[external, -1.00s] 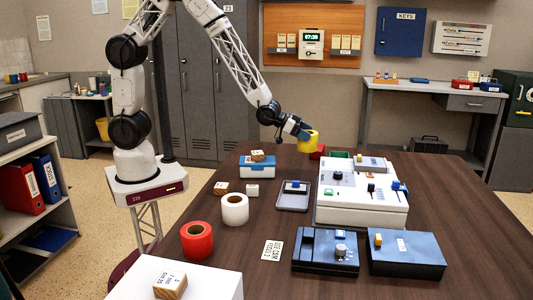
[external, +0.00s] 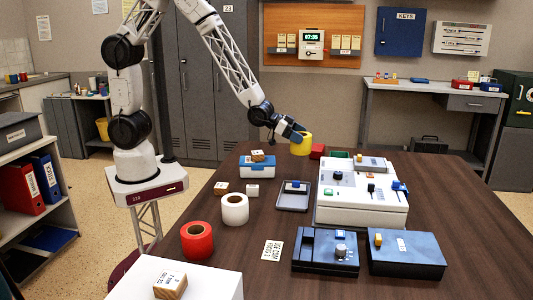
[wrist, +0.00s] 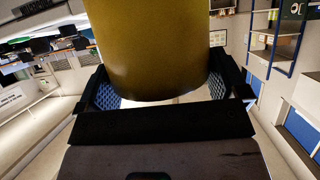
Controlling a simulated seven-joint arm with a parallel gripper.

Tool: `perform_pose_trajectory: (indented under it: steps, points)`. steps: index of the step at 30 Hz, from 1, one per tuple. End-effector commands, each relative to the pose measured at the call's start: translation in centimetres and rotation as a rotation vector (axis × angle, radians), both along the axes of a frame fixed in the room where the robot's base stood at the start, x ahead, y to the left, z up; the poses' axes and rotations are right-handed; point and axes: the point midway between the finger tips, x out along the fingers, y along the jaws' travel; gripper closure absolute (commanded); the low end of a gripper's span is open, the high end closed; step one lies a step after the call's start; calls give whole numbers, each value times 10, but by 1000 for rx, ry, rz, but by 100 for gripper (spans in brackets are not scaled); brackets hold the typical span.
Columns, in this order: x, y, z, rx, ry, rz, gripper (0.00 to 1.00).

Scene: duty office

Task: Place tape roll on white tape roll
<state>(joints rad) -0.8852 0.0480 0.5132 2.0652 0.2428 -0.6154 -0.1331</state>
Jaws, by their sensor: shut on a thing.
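A yellow tape roll (external: 301,145) is held by my gripper (external: 297,138) at the far side of the dark table, raised above the tabletop. In the wrist view the yellow roll (wrist: 155,50) fills the space between the two fingers of my gripper (wrist: 165,90), and the fingers press on its sides. The white tape roll (external: 235,209) stands on the table at the near left, with its hole facing up and nothing on top of it. A red tape roll (external: 197,240) stands just nearer and to its left.
A large white console (external: 360,203) and dark blue boxes (external: 325,251) fill the right side.

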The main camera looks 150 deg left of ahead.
Motion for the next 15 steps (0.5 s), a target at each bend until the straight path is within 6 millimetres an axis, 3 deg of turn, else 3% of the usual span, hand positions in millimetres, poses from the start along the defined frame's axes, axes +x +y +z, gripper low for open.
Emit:
perform_pose_trajectory:
  steps: [15]
  points:
    - [31, -142, 19, 3, -5, -143, 40]
